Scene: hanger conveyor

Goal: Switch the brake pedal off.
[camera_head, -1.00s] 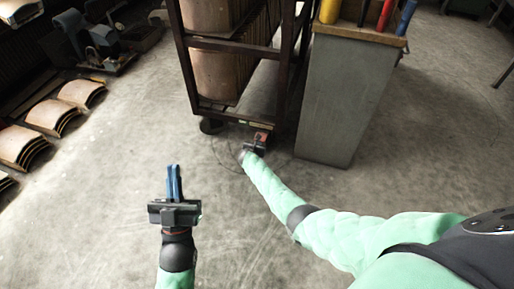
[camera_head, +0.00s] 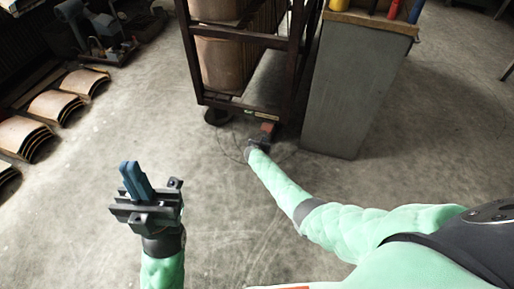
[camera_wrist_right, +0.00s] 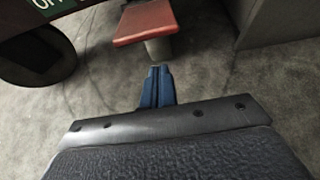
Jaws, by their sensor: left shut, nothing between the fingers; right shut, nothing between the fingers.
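The red brake pedal (camera_head: 268,128) sits low at the near right corner of the rack cart. In the right wrist view the pedal (camera_wrist_right: 146,22) is a red flat plate with a pale grey part beneath it. My right gripper (camera_wrist_right: 157,70) is shut and empty, with its blue fingertips just below the pedal in that view. A small gap shows between tips and pedal. In the head view the right gripper (camera_head: 259,141) is at the pedal, its fingers hard to make out. My left gripper (camera_head: 130,167) is shut and empty over open floor at the left.
The dark metal rack cart (camera_head: 255,110) holds brown curved panels and stands on a black caster (camera_head: 216,116). A grey cabinet (camera_head: 345,95) stands close right of the pedal. Stacked curved panels (camera_head: 52,104) lie at the left. Floor in front is clear.

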